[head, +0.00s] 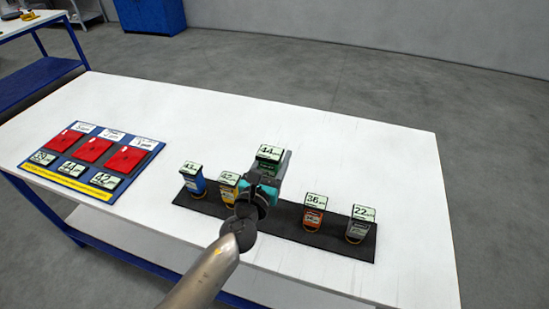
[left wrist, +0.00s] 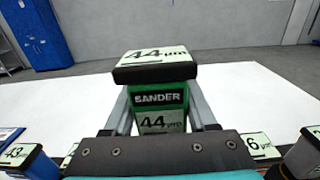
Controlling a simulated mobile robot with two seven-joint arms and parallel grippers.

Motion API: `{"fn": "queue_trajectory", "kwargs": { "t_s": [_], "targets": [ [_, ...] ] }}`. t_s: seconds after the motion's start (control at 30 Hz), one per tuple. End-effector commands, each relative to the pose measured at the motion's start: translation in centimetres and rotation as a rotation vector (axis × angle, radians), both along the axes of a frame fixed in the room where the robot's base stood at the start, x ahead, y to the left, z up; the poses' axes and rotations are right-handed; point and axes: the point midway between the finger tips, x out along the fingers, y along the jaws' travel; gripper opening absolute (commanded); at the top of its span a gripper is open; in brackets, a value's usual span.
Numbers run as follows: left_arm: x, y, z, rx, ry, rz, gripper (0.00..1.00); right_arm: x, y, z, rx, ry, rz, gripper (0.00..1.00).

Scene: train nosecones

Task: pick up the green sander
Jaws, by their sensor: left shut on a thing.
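The green sander (left wrist: 160,98) has a black top block with a pale "44 µm" label. It stands upright between the fingers of my left gripper (left wrist: 160,112), which is shut on it. In the head view the label of the green sander (head: 269,153) shows above my left gripper (head: 266,172), at the middle of the black mat (head: 277,230). The gripper and wrist hide its lower part, so I cannot tell whether it touches the mat. My right gripper is not in view.
On the mat, a blue sander (head: 194,180) and a yellow sander (head: 229,188) stand left of my gripper. An orange sander (head: 313,215) and a grey sander (head: 358,226) stand right. A blue board (head: 60,180) with red pads lies at the left. The table's far side is clear.

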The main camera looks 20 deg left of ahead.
Motion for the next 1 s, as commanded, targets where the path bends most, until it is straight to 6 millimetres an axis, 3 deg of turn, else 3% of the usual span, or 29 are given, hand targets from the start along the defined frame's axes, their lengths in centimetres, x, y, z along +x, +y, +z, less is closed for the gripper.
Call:
{"fn": "queue_trajectory", "kwargs": {
  "t_s": [0.03, 0.1, 0.4, 0.97, 1.0],
  "targets": [
    [0.0, 0.0, 1.7, -0.002, -0.003, 0.0, 0.0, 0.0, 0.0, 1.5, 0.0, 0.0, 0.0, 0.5],
    [0.0, 0.0, 2.8, 0.0, -0.003, -0.001, 0.0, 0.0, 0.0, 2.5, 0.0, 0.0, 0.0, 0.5],
    [0.0, 0.0, 6.3, 0.0, -0.003, 0.0, 0.0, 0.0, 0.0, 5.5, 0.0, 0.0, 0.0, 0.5],
    [0.0, 0.0, 7.4, 0.0, -0.003, -0.001, 0.0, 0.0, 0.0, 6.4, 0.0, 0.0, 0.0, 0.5],
    [0.0, 0.0, 7.4, 0.0, -0.003, -0.001, 0.56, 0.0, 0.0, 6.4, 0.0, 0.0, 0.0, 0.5]
  ]
}}
